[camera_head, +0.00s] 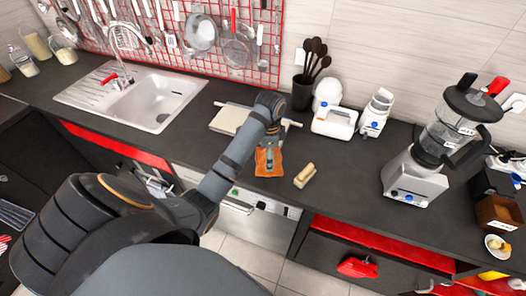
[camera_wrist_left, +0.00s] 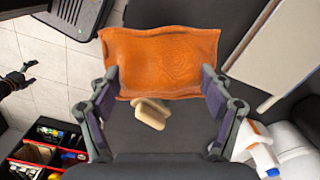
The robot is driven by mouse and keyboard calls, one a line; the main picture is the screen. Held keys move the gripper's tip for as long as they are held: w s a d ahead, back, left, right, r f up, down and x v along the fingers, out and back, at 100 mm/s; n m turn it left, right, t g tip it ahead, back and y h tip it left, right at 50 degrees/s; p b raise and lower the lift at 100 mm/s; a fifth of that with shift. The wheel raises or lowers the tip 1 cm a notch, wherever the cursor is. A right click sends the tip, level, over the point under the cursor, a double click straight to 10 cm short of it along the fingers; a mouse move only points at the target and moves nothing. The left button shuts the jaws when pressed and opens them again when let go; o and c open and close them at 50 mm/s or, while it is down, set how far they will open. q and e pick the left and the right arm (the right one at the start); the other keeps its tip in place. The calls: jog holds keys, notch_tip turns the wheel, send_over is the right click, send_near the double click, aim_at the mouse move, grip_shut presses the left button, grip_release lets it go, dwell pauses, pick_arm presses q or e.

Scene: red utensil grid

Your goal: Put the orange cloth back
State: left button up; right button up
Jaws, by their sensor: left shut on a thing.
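The orange cloth (camera_head: 263,168) lies flat at the front edge of the dark counter in the head view. My left gripper (camera_head: 270,150) is over it, pointing down. In the left wrist view the cloth (camera_wrist_left: 165,58) spreads between the two widely spaced fingers of the left gripper (camera_wrist_left: 158,88), which are shut on its sides. Whether the cloth touches the counter is hard to tell. A dark, two-pronged thing at the left edge of the wrist view looks like my right gripper (camera_wrist_left: 22,78), with its prongs apart and empty.
A pale wooden block (camera_head: 304,176) lies just right of the cloth. The sink (camera_head: 155,103) is at left, below a red utensil grid (camera_head: 165,12). Counter between block and blender is clear.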

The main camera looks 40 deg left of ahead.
pick_arm(q)
jog(key=f, duration=0.1)
jog(key=f+b, duration=0.1)
jog(key=w+a+f, duration=0.1)
jog(key=shift+a+f+b, duration=0.1)
jog(key=shift+f+b, duration=0.1)
jog(key=shift+b, duration=0.15)
jog(key=shift+w+a+f+p, duration=0.5)
jog(key=shift+w+a, duration=0.1)
jog(key=shift+a, duration=0.1)
jog(key=shift+w+a+f, duration=0.1)
jog(key=shift+a+f, duration=0.25)
jog(key=shift+f, duration=0.15)
notch_tip(320, 180, down, 3)
jog(key=shift+w+f, duration=0.1)
jog(key=shift+w, duration=0.05)
pick_arm(e)
jog(key=shift+w+a+f, duration=0.1)
jog(key=shift+w+f, duration=0.15)
jog(key=shift+f, duration=0.35)
jog(key=shift+w+a+f, duration=0.1)
jog(key=shift+w+f, duration=0.1)
jog(key=shift+f, duration=0.4)
pick_arm(q)
jog(key=shift+f, duration=0.15)
jog(key=o, duration=1.2)
jog(key=shift+c, duration=0.2)
